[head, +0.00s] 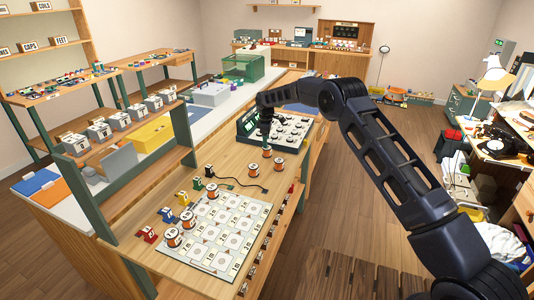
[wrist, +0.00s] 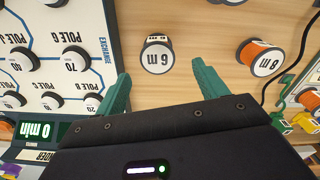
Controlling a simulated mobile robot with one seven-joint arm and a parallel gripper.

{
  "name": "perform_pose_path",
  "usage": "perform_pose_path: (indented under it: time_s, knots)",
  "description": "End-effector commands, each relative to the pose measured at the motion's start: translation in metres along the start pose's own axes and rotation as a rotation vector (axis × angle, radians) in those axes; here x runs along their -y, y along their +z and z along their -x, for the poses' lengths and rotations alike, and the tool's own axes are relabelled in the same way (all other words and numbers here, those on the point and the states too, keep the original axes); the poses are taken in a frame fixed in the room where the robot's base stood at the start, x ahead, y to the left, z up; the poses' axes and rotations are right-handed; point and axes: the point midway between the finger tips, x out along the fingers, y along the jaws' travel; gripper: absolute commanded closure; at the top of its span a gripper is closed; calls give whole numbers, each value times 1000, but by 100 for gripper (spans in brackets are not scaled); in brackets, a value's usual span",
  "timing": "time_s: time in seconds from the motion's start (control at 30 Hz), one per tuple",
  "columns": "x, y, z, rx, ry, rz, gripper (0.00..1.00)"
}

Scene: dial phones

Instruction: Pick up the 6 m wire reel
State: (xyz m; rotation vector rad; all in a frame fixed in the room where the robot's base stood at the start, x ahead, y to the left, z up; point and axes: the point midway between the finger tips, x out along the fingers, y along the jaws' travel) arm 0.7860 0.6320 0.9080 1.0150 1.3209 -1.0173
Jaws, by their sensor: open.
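The 6 m wire reel (wrist: 157,55) stands on the wooden bench top, its white round label facing up and reading upside down in the wrist view. In the head view the reel (head: 267,152) appears just below my gripper (head: 266,128), beside the control panel. My gripper (wrist: 161,74) is open and empty, its two green fingers apart. In the wrist view the reel lies between and slightly beyond the fingertips, without visible contact. An 8 m reel (wrist: 262,57) with an orange winding stands to the right of it.
The exchange panel (wrist: 52,62) with several round knobs is close by on the left in the wrist view. A black cable (wrist: 297,60) curves past the 8 m reel. In the head view, a numbered grid board (head: 215,234) with more reels lies nearer on the bench.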

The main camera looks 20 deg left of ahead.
Motion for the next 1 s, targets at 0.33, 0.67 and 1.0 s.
perform_pose_path:
  time_s: [0.33, 0.67, 1.0]
  knots:
    - [-1, 1, -29, 0, 0, 0, 28]
    - [-3, 3, -69, 0, 1, 0, 28]
    - [-3, 3, -72, -1, 1, 0, 44]
